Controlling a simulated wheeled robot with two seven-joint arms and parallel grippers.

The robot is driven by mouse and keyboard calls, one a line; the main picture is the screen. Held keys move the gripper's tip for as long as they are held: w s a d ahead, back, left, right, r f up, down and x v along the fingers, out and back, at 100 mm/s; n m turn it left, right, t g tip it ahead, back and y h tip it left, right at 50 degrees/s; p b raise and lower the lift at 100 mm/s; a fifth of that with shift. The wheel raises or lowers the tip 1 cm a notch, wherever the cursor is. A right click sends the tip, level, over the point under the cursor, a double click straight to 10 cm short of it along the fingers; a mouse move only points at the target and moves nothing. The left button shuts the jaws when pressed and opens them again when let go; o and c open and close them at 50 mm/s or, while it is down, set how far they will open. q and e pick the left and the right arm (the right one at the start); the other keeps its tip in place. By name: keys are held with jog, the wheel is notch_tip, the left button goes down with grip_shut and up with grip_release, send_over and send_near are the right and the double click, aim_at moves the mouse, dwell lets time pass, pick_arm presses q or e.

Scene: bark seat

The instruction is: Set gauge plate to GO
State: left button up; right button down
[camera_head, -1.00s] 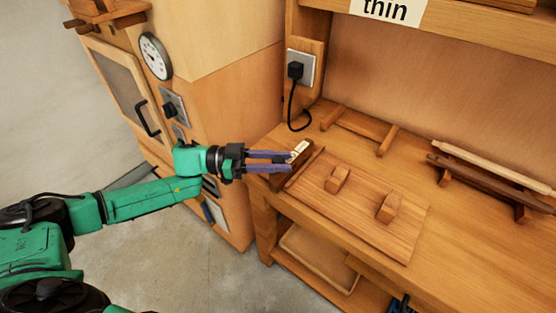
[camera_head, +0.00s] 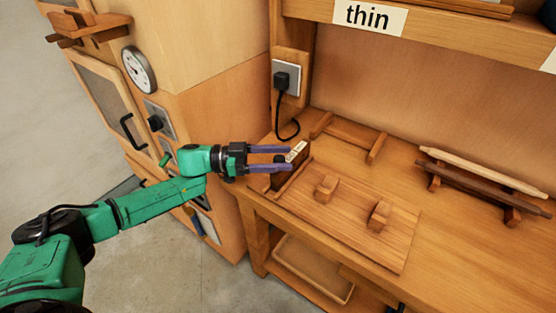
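A small dark wooden block (camera_head: 287,176) stands at the left end of the workbench, with a white marked label (camera_head: 297,151) on its top. This looks like the gauge plate, but its lettering is too small to read. A dark rounded knob (camera_head: 281,158) shows at its left side. My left gripper (camera_head: 291,158) comes in from the left, with its two purple fingers apart. The fingers lie on either side of the knob, with their tips at the block. I cannot tell whether they touch it. My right gripper is out of view.
A wooden board (camera_head: 340,222) with two small blocks lies right of the gauge. A wooden rack (camera_head: 350,135) and a stand with a pale rod (camera_head: 485,171) are behind. A socket with a black plug (camera_head: 283,80) is above. A cabinet (camera_head: 215,100) stands left.

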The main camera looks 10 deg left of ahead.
pick_arm(q)
jog(key=shift+w+d+f, duration=0.1)
jog(key=shift+f, duration=0.05)
jog(key=b+v, duration=0.3)
jog(key=v, duration=1.1)
jog(key=shift+a, duration=0.3)
